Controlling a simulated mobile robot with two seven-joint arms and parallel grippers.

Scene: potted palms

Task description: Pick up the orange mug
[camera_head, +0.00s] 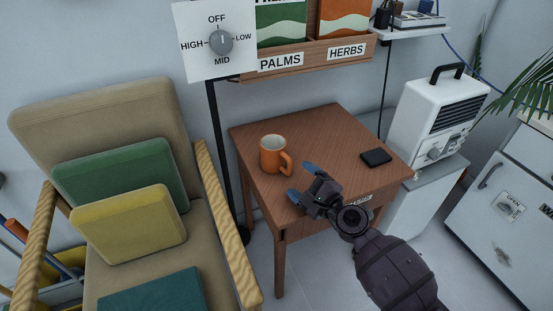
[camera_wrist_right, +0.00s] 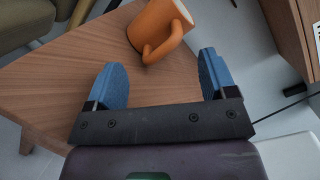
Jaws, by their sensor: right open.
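The orange mug (camera_head: 270,154) stands upright on the small wooden table (camera_head: 318,130), near its left side, with its handle towards my right gripper. In the right wrist view the mug (camera_wrist_right: 157,22) is at the top, with its handle just beyond the space between the blue fingertips. My right gripper (camera_head: 302,182) is open and empty at the table's front edge, and its fingers (camera_wrist_right: 160,78) are apart and do not appear to touch the mug. My left gripper is not in view.
A black flat object (camera_head: 376,157) lies on the table's right side. An armchair (camera_head: 105,125) with cushions stands close on the left. A wooden rack (camera_head: 305,60) hangs above the table's back. A white heater-like unit (camera_head: 437,112) stands to the right.

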